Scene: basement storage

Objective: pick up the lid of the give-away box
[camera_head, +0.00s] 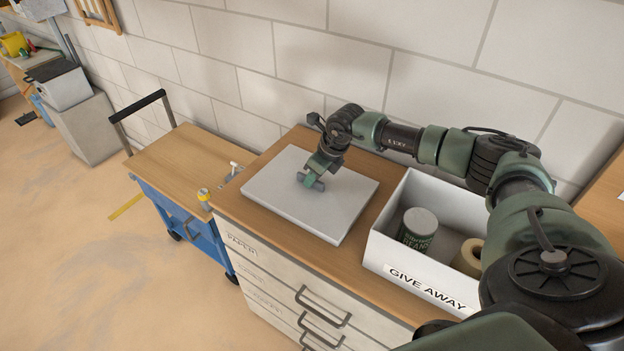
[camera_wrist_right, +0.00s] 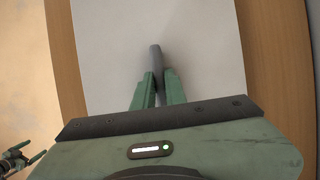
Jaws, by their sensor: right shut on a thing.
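The lid (camera_head: 285,210) is a flat, pale grey-white rectangle lying on the wooden top of a drawer cabinet, left of the give-away box. It fills much of the right wrist view (camera_wrist_right: 205,60). My right gripper (camera_head: 312,180) points down at the middle of the lid and is shut on its small grey bar handle (camera_wrist_right: 155,60). The lid appears to rest flat on the cabinet top. The white give-away box (camera_head: 385,250) stands open, with a green-and-white can (camera_head: 418,228) and a tan roll (camera_head: 468,257) inside. My right arm hides part of the box. My left gripper does not show in the head view.
The wooden cabinet top (camera_head: 268,235) has labelled drawers with dark handles below. A blue cart (camera_head: 190,215) with a wooden top stands close on the left, a yellow-capped item (camera_head: 205,195) at its edge. A block wall (camera_head: 240,60) runs behind. Open floor lies at left.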

